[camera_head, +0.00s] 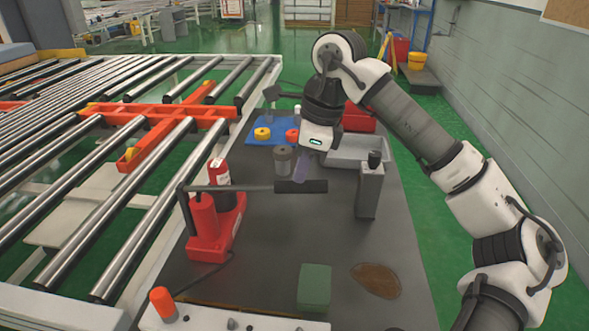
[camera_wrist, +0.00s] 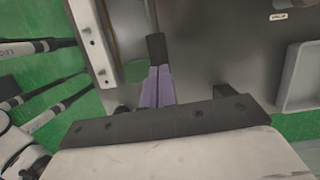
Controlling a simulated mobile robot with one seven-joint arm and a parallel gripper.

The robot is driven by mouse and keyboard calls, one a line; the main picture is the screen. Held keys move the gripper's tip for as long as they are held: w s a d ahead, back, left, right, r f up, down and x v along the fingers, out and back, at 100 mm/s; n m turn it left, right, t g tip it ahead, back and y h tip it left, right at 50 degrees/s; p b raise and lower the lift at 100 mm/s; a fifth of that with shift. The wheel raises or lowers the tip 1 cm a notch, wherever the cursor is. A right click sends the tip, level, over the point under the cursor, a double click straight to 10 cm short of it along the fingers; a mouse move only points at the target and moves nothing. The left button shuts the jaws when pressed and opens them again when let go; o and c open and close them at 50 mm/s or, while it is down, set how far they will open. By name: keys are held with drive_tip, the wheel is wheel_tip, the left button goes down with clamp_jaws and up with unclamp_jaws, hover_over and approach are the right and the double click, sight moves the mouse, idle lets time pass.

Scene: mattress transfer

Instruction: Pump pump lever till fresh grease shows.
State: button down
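The red pump (camera_head: 208,236) stands on the dark table (camera_head: 285,245), left of middle. Its pump lever (camera_head: 245,188) runs about level to the right and ends in a thick black grip (camera_head: 302,187). My gripper (camera_head: 299,178) points down at this grip from behind and above. In the wrist view the two purple fingers of my gripper (camera_wrist: 158,72) lie close together with only a thin seam, and the black grip (camera_wrist: 156,47) shows just beyond their tips. I cannot tell whether the fingers touch it. I see no fresh grease.
A grey upright block with a black top (camera_head: 369,187) stands right of the grip. A grey canister (camera_head: 284,161), a blue mat (camera_head: 262,137) and a grey tray (camera_head: 345,151) are behind. A green block (camera_head: 314,287) and a brown patch (camera_head: 376,280) are in front. The roller conveyor (camera_head: 165,225) borders the left.

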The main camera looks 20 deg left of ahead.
idle(0.3)
drive_tip(key=shift+w+d+r, duration=0.25)
drive_tip(key=shift+d+r, duration=0.05)
drive_tip(key=shift+d, duration=0.4)
drive_tip(key=shift+w+d+r, duration=0.2)
drive_tip(key=shift+d+r, duration=0.05)
drive_tip(key=shift+d, duration=0.45)
drive_tip(key=v, duration=1.4)
drive_tip(key=shift+d+p, duration=0.1)
drive_tip(key=shift+p, duration=0.2)
